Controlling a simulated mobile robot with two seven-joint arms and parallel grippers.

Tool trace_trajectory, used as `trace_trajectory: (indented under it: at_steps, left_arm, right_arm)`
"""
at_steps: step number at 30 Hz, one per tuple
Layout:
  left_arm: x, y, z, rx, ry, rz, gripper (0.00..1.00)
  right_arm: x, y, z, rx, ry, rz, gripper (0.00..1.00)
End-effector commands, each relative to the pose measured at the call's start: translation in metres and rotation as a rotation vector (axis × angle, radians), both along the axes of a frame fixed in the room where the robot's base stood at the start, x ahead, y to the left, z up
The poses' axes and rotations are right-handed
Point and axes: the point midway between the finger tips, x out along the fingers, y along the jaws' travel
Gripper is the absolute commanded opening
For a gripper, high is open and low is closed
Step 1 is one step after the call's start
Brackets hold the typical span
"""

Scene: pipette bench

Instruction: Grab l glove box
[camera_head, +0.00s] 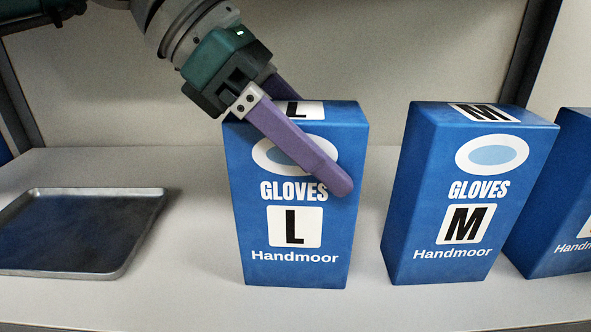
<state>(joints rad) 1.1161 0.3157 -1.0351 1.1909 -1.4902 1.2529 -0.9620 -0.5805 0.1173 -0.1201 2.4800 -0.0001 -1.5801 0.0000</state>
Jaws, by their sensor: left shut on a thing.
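My left gripper (318,145) comes in from the upper left and is shut on this box. One long purple finger lies across the box's front face, over part of the oval mark. The other finger reaches behind the top edge and is mostly hidden by the box. The box's base appears to rest on the shelf. My right gripper is not in view.
An M glove box (402,205) stands to the right, a narrow gap away. Another blue box (555,225) is cut off at the right edge. A shallow dark metal tray (150,215) lies at left. Shelf surface (190,290) is clear between tray and L box.

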Motion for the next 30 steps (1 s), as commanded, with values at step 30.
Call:
trace_trajectory:
  at_steps: [30]
  left_arm:
    - [-0.005, 0.0, 0.005, -0.001, -0.002, -0.002, 0.0]
  right_arm:
    - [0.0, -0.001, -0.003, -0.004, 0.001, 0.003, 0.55]
